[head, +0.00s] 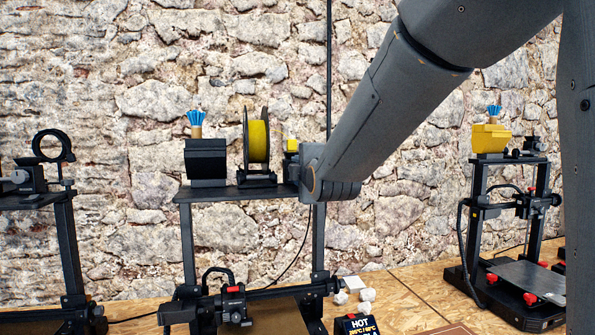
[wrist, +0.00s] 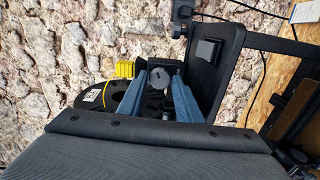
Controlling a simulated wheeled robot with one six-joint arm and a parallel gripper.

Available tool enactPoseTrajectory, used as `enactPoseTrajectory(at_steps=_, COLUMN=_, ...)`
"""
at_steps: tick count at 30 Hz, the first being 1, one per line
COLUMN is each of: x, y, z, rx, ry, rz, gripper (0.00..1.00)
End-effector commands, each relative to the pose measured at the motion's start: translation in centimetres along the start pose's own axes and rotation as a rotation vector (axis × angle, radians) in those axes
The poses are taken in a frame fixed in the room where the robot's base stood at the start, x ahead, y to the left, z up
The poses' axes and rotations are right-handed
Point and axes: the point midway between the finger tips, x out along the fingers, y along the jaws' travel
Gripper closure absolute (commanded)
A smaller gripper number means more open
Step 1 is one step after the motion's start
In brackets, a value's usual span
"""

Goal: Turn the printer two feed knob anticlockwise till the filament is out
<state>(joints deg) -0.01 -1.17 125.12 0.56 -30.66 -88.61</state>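The middle printer (head: 250,192) carries a spool of yellow filament (head: 258,141) on its top shelf, with a small yellow block (head: 293,145) to the spool's right. In the wrist view the spool (wrist: 88,98) is dark with a yellow strand across it, and the yellow block (wrist: 124,69) is beside my gripper. My gripper (wrist: 160,82) has its two blue-grey fingers apart, pointing at a round grey knob (wrist: 160,76). The knob shows between the fingertips; contact is not clear. In the head view my arm hides the fingers and the knob.
A black box (head: 206,160) with a blue-topped item stands left of the spool. Another printer (head: 510,240) with a yellow box (head: 490,139) stands at right, and part of one (head: 60,215) at left. A sign reading HOT (head: 355,325) is on the wooden bench (head: 410,290).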

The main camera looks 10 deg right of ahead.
Motion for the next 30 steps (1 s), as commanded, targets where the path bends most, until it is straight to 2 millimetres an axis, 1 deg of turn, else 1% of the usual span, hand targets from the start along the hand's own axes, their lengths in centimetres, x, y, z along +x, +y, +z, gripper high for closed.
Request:
enactPoseTrajectory(at_steps=1, x=0.0, y=0.0, z=0.0, rx=0.0, ry=0.0, rz=0.0, gripper=0.59)
enactPoseTrajectory(at_steps=2, x=0.0, y=0.0, z=0.0, rx=0.0, ry=0.0, rz=0.0, gripper=0.56)
enactPoseTrajectory(at_steps=10, x=0.0, y=0.0, z=0.0, rx=0.001, ry=0.0, rz=0.001, gripper=0.56)
enactPoseTrajectory(at_steps=14, x=-0.5, y=0.0, z=0.0, rx=0.001, ry=0.0, rz=0.001, gripper=0.56)
enactPoseTrajectory(at_steps=17, x=-1.6, y=0.1, z=0.0, rx=0.001, ry=0.0, rz=0.002, gripper=0.56)
enactPoseTrajectory(at_steps=24, x=-5.0, y=0.0, z=0.0, rx=0.001, ry=0.0, rz=0.003, gripper=0.56)
enactPoseTrajectory(at_steps=30, x=-7.1, y=0.0, z=0.0, rx=0.0, ry=0.0, rz=0.002, gripper=0.56)
